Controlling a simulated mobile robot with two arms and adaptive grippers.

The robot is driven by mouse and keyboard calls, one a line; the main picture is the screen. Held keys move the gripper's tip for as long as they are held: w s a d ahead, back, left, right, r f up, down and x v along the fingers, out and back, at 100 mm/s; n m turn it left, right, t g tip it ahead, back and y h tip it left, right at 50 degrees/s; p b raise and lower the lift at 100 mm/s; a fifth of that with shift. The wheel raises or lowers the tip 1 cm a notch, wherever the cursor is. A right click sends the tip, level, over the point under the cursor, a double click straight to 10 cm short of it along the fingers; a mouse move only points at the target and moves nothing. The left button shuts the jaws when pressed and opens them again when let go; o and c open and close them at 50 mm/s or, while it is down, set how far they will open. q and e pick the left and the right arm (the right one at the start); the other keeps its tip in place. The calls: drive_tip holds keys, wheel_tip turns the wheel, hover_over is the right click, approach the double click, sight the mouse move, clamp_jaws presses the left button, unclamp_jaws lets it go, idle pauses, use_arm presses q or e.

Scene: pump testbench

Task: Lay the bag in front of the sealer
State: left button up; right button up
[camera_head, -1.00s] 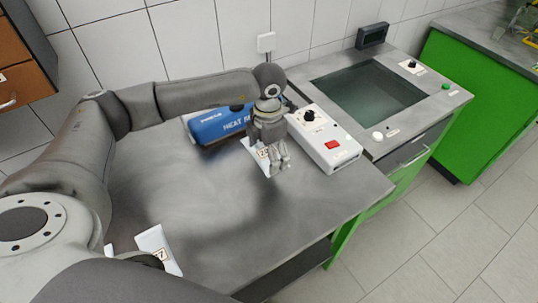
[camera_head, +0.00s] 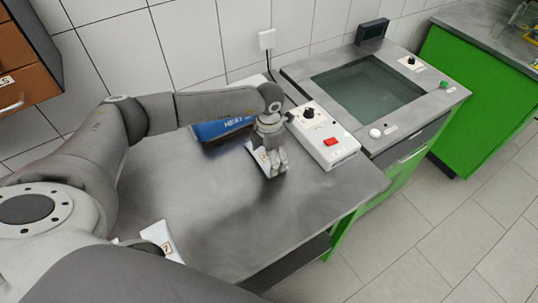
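A small white bag (camera_head: 257,152) with an orange-framed label is at my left gripper, in front of the blue heat sealer (camera_head: 224,129). My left gripper (camera_head: 274,172) points down, its fingers close together on the bag's right side. The fingers hide part of the bag, and I cannot tell whether the bag touches the tabletop. My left wrist and forearm cover part of the sealer. The sealer's white control box (camera_head: 322,137), with a black knob and a red switch, stands right of the gripper. My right gripper is not in view.
Another white labelled item (camera_head: 162,240) lies at the table's lower left, partly hidden by my body. The middle of the grey tabletop (camera_head: 215,205) is clear. A bench with a dark glass panel (camera_head: 370,92) adjoins on the right.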

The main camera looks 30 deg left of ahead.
use_arm(q)
drive_tip(key=o, duration=0.7)
drive_tip(key=shift+f, duration=0.2)
drive_tip(key=o, duration=0.4)
drive_tip(key=shift+c, duration=0.2)
drive_tip(key=shift+r, duration=0.1)
drive_tip(key=shift+r, duration=0.2)
drive_tip(key=shift+w+r, duration=0.1)
drive_tip(key=shift+r, duration=0.25)
wheel_tip(320, 180, up, 11)
drive_tip(key=b, duration=0.3)
drive_tip(key=shift+r, duration=0.1)
